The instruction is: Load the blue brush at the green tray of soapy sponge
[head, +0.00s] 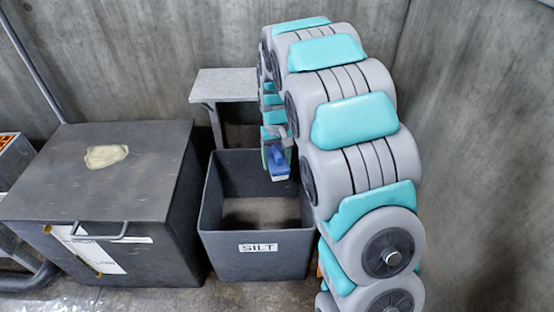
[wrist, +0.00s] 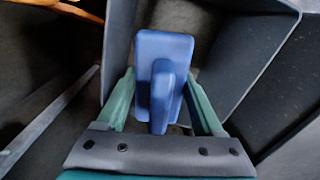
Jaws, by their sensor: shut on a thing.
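The blue brush (head: 278,163) hangs at the end of my arm, over the back part of the open bin marked SILT. In the wrist view the brush (wrist: 165,52) shows as a flat blue block with a narrower blue handle, between the two green fingers. My gripper (wrist: 160,77) is shut on the handle. In the head view my gripper (head: 276,152) is small and partly hidden by my arm. No green tray or soapy sponge can be made out in either view.
The grey SILT bin (head: 256,243) stands on the floor below the brush; its wall also shows in the wrist view (wrist: 250,50). A dark lidded box (head: 70,185), with a pale patch on top, stands left of it. A small grey ledge (head: 224,84) is behind. Concrete walls enclose the corner.

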